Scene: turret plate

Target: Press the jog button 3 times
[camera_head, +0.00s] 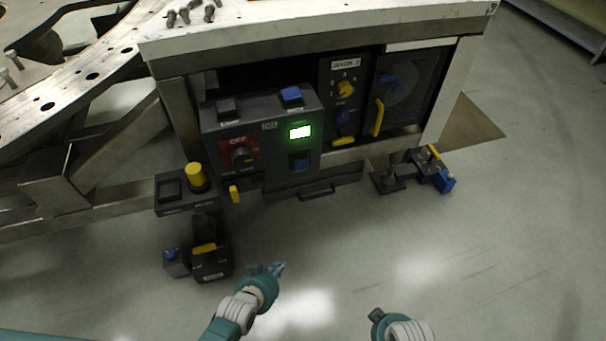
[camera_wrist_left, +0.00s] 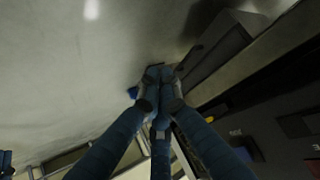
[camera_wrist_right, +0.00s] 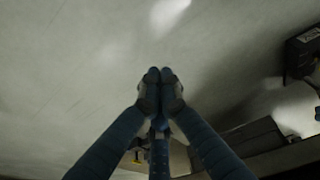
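A dark control box (camera_head: 262,135) stands on the frame's front. It bears a blue button (camera_head: 291,95) and a black button (camera_head: 227,107) on top, a green-lit display (camera_head: 300,132), a red-backed rotary knob (camera_head: 240,156) and a blue switch (camera_head: 301,162). The labels are too small to read, so I cannot tell which button is the jog button. My left gripper (camera_head: 277,268) is low in front of the box, apart from it. Its fingertips meet, empty, in the left wrist view (camera_wrist_left: 159,74). My right gripper (camera_head: 376,314) is lower right; its fingertips meet, empty, in the right wrist view (camera_wrist_right: 159,76).
A pedestal with a yellow button (camera_head: 195,176) stands left of the control box, with pedal-like units (camera_head: 211,262) below it. More small units (camera_head: 430,168) stand at the right.

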